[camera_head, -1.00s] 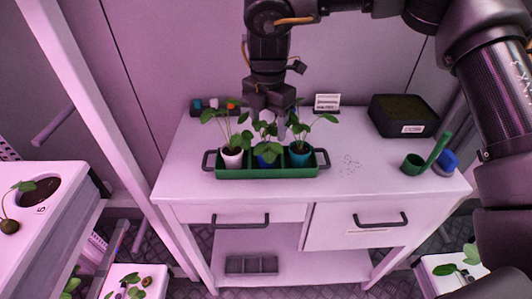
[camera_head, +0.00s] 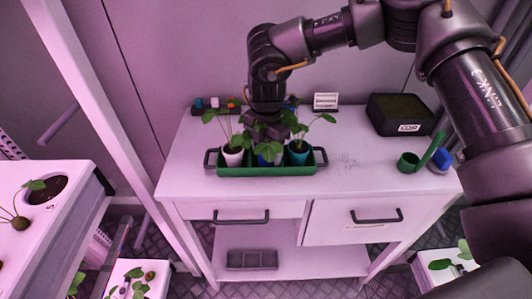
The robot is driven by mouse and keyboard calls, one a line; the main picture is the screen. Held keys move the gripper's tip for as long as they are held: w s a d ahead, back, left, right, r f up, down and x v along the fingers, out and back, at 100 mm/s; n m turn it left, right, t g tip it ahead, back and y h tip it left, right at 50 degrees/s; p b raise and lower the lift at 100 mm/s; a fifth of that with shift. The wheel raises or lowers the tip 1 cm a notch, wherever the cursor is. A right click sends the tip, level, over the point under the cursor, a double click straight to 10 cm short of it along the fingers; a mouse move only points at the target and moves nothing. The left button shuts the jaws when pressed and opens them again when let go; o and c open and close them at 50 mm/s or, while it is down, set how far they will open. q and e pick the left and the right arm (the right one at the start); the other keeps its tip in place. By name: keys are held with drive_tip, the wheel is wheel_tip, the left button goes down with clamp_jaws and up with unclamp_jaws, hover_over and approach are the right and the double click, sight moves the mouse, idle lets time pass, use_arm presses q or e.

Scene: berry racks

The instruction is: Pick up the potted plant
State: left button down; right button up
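Three potted plants stand side by side in a green tray (camera_head: 268,170) with dark end handles on the white bench. The left plant has a white pot (camera_head: 233,157), the middle one a blue pot (camera_head: 265,159), the right one a teal pot (camera_head: 299,155). My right gripper (camera_head: 267,136) reaches down from above into the middle plant, between the two outer plants. Leaves hide its fingertips, so I cannot tell whether it is open or shut on anything. The middle pot still sits in the tray. My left gripper is not in view.
On the white bench (camera_head: 350,175), a black soil box (camera_head: 400,116) stands at the back right. A green cup and trowel (camera_head: 412,160) and a blue item (camera_head: 442,158) lie at the right. A small card (camera_head: 326,102) and small coloured items (camera_head: 214,102) stand along the back.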

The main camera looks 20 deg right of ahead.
drive_tip(key=shift+s+a+f, duration=0.1)
drive_tip(key=shift+s+f, duration=0.2)
drive_tip(key=shift+f, duration=0.6)
drive_tip(key=c, duration=0.4)
drive_tip(key=shift+w, duration=0.35)
drive_tip(key=c, duration=0.4)
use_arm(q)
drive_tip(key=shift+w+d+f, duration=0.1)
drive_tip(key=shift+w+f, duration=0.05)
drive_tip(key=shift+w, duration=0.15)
use_arm(e)
drive_tip(key=shift+o, duration=0.2)
